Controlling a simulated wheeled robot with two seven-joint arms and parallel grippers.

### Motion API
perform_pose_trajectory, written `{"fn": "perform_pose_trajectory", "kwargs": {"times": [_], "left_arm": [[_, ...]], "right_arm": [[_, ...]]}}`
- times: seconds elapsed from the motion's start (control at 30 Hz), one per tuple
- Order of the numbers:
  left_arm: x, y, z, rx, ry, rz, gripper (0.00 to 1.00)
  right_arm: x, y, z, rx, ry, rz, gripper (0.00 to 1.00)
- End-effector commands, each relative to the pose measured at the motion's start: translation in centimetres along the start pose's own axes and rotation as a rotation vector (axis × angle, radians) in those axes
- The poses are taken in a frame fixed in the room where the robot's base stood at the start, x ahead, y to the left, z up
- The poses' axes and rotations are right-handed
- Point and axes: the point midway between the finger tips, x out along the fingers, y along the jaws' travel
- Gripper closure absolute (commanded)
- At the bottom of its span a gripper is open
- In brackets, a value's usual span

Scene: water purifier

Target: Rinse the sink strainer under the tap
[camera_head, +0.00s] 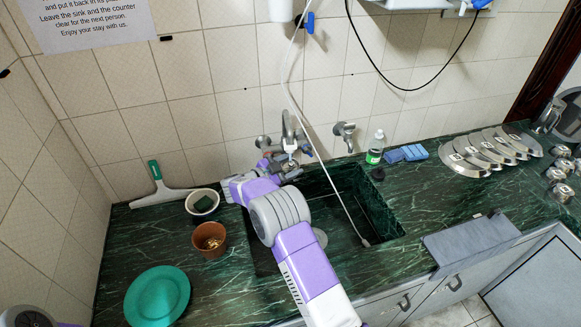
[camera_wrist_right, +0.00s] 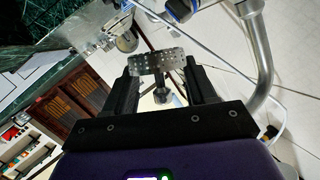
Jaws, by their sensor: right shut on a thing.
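My right gripper (camera_head: 286,166) reaches over the back of the dark green sink (camera_head: 378,212), close to the tap (camera_head: 289,143) on the tiled wall. In the wrist view the right gripper (camera_wrist_right: 163,82) is shut on the sink strainer (camera_wrist_right: 158,62), a perforated metal cup with a stem. The curved metal pipe of the tap (camera_wrist_right: 256,45) shows at the right there. In the head view the strainer is too small and covered to make out clearly. I cannot tell whether water runs. My left gripper is not in view.
A white bowl with a dark sponge (camera_head: 202,203), a brown pot (camera_head: 209,240) and a teal plate (camera_head: 157,296) stand left of the sink. A soap bottle (camera_head: 376,148), blue sponges (camera_head: 407,153) and several metal lids (camera_head: 463,160) are at right. A white hose (camera_head: 325,160) hangs into the sink.

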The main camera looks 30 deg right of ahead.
Motion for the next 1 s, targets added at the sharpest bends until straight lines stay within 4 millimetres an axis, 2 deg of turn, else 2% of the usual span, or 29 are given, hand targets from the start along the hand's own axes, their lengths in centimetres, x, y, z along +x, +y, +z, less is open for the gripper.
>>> {"fn": "perform_pose_trajectory", "kwargs": {"times": [0.33,1.0], "left_arm": [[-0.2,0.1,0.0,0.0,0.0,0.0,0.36],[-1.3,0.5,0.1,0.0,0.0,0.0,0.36]], "right_arm": [[-0.3,0.3,-0.1,-0.001,-0.001,0.0,0.73],[-3.3,4.6,-1.5,-0.001,0.0,0.0,0.73]]}}
